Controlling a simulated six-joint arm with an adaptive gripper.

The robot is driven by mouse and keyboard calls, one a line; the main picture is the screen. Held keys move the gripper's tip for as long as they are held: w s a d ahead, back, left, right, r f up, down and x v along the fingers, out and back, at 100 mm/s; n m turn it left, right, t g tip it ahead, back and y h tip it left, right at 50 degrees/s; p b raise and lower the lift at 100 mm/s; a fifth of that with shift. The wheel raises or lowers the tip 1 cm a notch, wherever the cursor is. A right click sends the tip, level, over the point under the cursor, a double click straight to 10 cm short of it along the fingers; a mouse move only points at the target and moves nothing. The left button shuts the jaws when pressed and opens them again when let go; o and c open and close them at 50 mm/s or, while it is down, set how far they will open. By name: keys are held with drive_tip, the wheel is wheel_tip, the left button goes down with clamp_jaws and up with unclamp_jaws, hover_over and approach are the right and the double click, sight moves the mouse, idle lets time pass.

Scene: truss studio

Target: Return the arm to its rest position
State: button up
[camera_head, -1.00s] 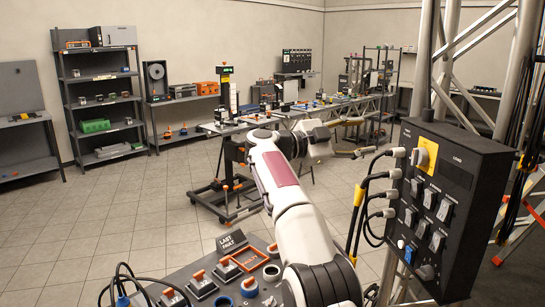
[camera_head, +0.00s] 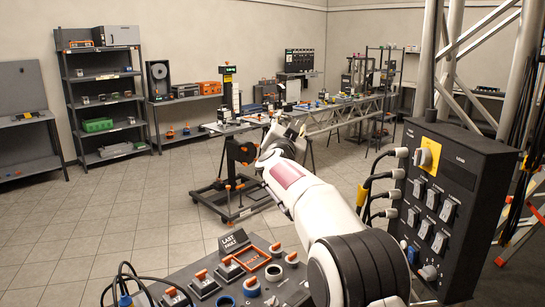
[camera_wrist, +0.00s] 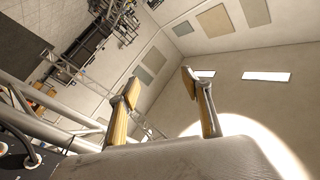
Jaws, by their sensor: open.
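My gripper shows in the wrist view (camera_wrist: 160,100), with its two fingers spread apart and nothing between them. No object is held.
A black switch box (camera_head: 450,200) with plugged cables stands close at the right, by a metal truss (camera_head: 480,60). A panel (camera_head: 215,280) with several switches lies below the arm at the left. A wheeled stand (camera_head: 235,195) is behind. The tiled floor (camera_head: 90,220) at left is clear.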

drive_tip(key=s+a+f+n+g+y, duration=0.2)
drive_tip(key=s+f+n+g+y, duration=0.2)
drive_tip(key=s+f, duration=0.5)
drive_tip(key=s+a+f+n+g+y, duration=0.25)
drive_tip(key=s+f+g, duration=0.2)
drive_tip(key=s, duration=0.75)
drive_tip(key=s+d+f+g+h, duration=0.1)
drive_tip(key=s+d+f, duration=0.2)
drive_tip(key=s, duration=1.1)
drive_tip(key=s+d+f+n+g+h, duration=0.1)
drive_tip(key=s+d+f, duration=0.3)
drive_tip(key=s+d, duration=0.4)
drive_tip(key=s+d+f+g+h, duration=0.1)
drive_tip(key=s+d+f+g, duration=0.2)
drive_tip(key=s, duration=1.8)
drive_tip(key=shift+d+f, duration=0.2)
drive_tip(key=shift+d, duration=1)
drive_tip(key=shift+s+n, duration=0.1)
drive_tip(key=shift+n, duration=0.15)
